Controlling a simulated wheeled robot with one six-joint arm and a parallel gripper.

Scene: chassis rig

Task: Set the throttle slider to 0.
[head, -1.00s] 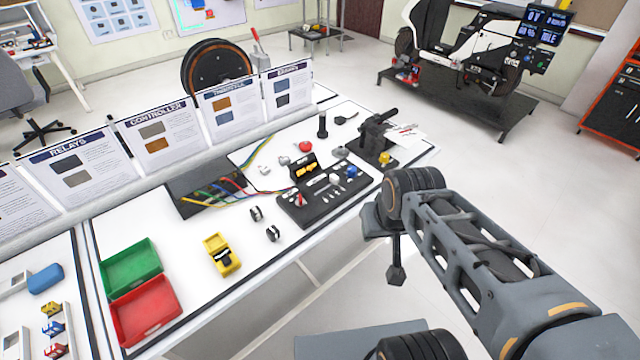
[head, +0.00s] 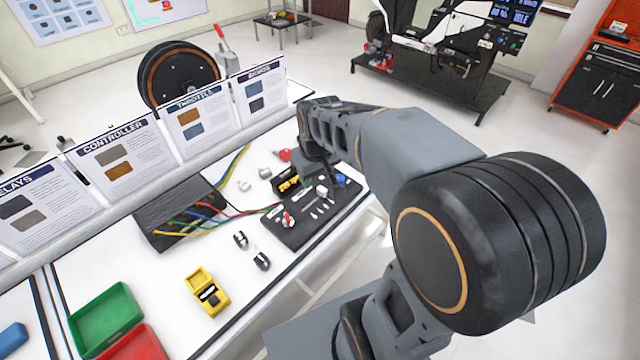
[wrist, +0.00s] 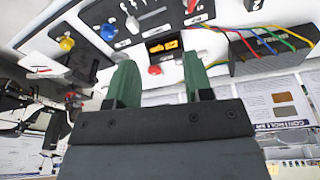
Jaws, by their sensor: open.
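The black control panel (head: 300,232) lies on the white table in the head view, partly behind my arm. It carries a red-topped lever (head: 288,219), a blue knob (head: 340,180), an orange-lit display (head: 288,185) and several pale slots. A white cap (head: 321,190) on it looks like a slider; I cannot read its label or setting. In the wrist view the panel lies upside down at the top, with a white cap (wrist: 132,23) beside the slots. My gripper (wrist: 158,78) is open, its two green fingers apart and empty, pointing toward the panel's display side.
A dark box with coloured wires (head: 178,212) stands left of the panel. A yellow block (head: 207,292), green bin (head: 105,318) and red bin (head: 135,345) are nearer. A row of sign boards (head: 122,155) lines the back. A red knob (head: 284,155) lies behind the panel.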

